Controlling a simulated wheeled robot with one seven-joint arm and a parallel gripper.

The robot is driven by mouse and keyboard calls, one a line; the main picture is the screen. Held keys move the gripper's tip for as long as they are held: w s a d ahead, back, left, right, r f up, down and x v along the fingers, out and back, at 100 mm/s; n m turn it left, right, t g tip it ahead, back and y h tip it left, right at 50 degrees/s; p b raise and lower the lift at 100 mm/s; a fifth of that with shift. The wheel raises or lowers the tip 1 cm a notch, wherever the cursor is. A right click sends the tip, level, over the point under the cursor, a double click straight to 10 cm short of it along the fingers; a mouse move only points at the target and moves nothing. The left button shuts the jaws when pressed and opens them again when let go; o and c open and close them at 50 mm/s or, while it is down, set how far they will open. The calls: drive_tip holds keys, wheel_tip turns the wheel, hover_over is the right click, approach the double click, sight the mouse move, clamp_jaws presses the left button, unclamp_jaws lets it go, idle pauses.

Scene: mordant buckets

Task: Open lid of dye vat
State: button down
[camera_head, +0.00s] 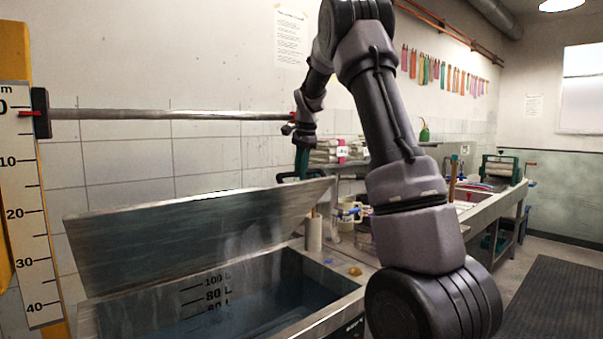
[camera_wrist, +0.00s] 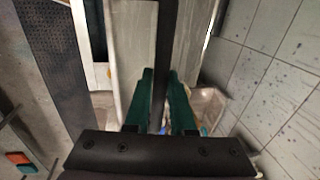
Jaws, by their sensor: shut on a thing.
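The dye vat (camera_head: 345,305) is a metal tub in the lower left of the head view, with dark blue liquid and litre marks inside. Its grey metal lid (camera_head: 185,240) is raised and tilted up over the tub, leaving the inside in view. My gripper (camera_head: 301,172) is at the lid's upper right edge, its green fingers pointing down. In the wrist view my gripper (camera_wrist: 162,78) has its green fingers on either side of a dark bar by pale panels. It is shut on the lid; the exact contact is partly hidden.
A measuring board (camera_head: 25,210) stands at the far left, with a horizontal metal bar (camera_head: 170,114) running from it along the tiled wall. Jars and a mug (camera_head: 348,210) stand behind the vat. A sink bench (camera_head: 490,205) is at the right, with floor beside a dark mat (camera_head: 555,290).

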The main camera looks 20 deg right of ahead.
drive_tip(key=c, duration=0.8)
unclamp_jaws()
drive_tip(key=shift+w+a+f, duration=0.15)
drive_tip(key=shift+a+f, duration=0.05)
drive_tip(key=shift+f, duration=0.1)
drive_tip(key=shift+o, duration=0.2)
drive_tip(key=shift+d+r, duration=0.1)
drive_tip(key=shift+r, duration=0.2)
wheel_tip(320, 180, up, 10)
drive_tip(key=s, duration=0.2)
drive_tip(key=shift+d+r, duration=0.15)
drive_tip(key=shift+d, duration=0.2)
